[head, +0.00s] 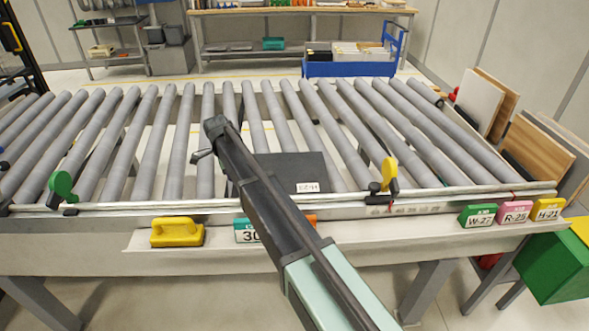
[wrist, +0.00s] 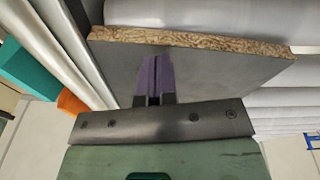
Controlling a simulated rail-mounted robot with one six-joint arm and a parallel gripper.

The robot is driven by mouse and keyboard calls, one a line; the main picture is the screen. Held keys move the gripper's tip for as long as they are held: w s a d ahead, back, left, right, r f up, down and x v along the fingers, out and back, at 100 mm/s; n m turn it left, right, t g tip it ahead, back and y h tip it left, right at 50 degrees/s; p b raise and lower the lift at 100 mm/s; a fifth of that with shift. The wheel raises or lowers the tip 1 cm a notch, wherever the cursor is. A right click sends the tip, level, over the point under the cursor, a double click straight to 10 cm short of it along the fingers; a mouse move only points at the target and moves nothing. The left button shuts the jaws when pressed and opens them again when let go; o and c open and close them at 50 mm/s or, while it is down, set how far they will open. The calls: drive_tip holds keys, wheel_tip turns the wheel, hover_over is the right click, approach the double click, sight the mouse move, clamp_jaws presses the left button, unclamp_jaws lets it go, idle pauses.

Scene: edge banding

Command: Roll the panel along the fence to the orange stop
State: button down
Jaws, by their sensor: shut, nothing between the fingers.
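The dark grey panel (head: 306,168) lies flat on the rollers near the fence, with a white label on its near right corner. My arm hides its left part. In the wrist view the panel (wrist: 220,75) shows a chipboard edge. The fence (head: 150,208) is the pale metal rail along the near side. A yellow-orange stop (head: 389,172) stands at the fence, right of the panel. My gripper (wrist: 153,72) has purple fingertips, shut and empty, seen against the panel near the chipboard edge. Contact cannot be told. In the head view my gripper's fingers (head: 199,156) show small, left of the panel.
A green paddle (head: 62,186) stands at the fence on the left. A yellow handled block (head: 177,232), a teal card (head: 245,231) and green, pink and yellow tags (head: 514,212) sit along the front ledge. Boards (head: 538,150) lean at the right. The other rollers are clear.

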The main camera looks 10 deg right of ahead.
sight(294, 173)
drive_tip(key=w+a+m, duration=0.3)
drive_tip(key=w+a, duration=0.2)
drive_tip(key=w, duration=0.1)
drive_tip(key=s+d, duration=0.1)
drive_tip(key=d, duration=0.7)
drive_tip(key=s+d, duration=0.2)
drive_tip(key=d, duration=0.6)
drive_tip(key=s+d, duration=0.2)
drive_tip(key=d, duration=0.7)
drive_tip(key=shift+f, duration=0.2)
drive_tip(key=shift+d+f+b, duration=0.1)
drive_tip(key=shift+f+b, duration=0.6)
drive_tip(key=shift+b, duration=0.1)
drive_tip(key=shift+s, duration=0.35)
